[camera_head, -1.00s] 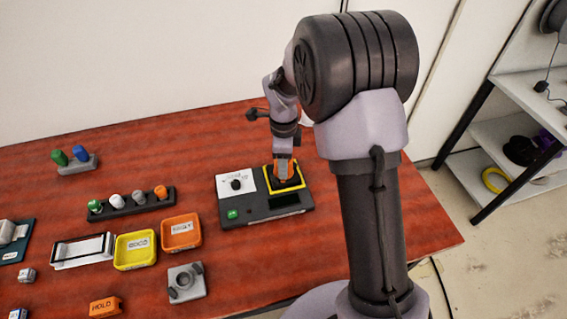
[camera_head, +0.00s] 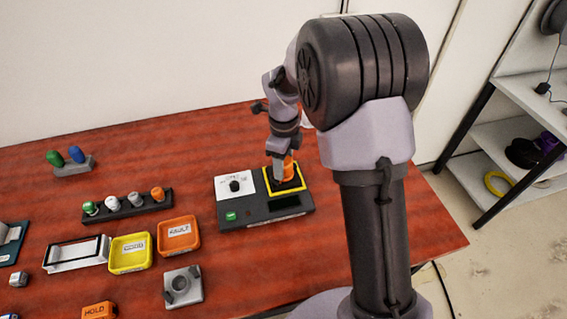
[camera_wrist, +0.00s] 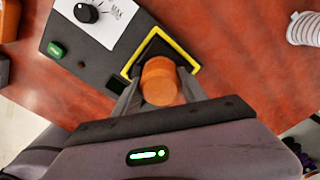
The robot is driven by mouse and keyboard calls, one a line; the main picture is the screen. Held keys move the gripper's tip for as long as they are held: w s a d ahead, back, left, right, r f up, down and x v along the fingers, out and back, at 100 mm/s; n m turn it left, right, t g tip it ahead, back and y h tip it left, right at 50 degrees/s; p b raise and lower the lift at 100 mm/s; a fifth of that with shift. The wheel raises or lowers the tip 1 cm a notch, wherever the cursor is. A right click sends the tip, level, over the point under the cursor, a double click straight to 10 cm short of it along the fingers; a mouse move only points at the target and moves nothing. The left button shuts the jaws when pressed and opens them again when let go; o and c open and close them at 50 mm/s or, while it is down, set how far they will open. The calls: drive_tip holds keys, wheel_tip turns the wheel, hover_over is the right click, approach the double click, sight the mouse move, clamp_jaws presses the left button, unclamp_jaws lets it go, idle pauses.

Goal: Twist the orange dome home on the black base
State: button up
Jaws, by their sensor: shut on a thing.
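The orange dome (camera_wrist: 159,82) is between the two fingers of my gripper (camera_wrist: 160,88) in the wrist view. In the head view the dome (camera_head: 289,167) shows behind a grey finger of my gripper (camera_head: 283,168). My gripper is shut on it, pointing down over the black base (camera_head: 287,187) inside a yellow square frame. The black base (camera_wrist: 153,46) also shows past the dome in the wrist view. The dome hides the contact between them, so I cannot tell how it is seated.
The dark device has a white panel with a black knob (camera_head: 234,186) and a green button (camera_head: 231,216). To its left are an orange tray (camera_head: 178,252), a yellow tray (camera_head: 113,267) and a rack of coloured pegs (camera_head: 130,211). The red table right of the device is clear.

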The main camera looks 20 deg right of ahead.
drive_tip(key=shift+f+m+b, duration=0.15)
drive_tip(key=shift+m+b, duration=0.4)
drive_tip(key=shift+m, duration=0.55)
drive_tip(key=shift+m+b, duration=0.6)
drive_tip(key=shift+m, duration=0.6)
drive_tip(key=o, duration=1.1)
drive_tip(key=shift+o, duration=0.4)
drive_tip(key=shift+o, duration=1.3)
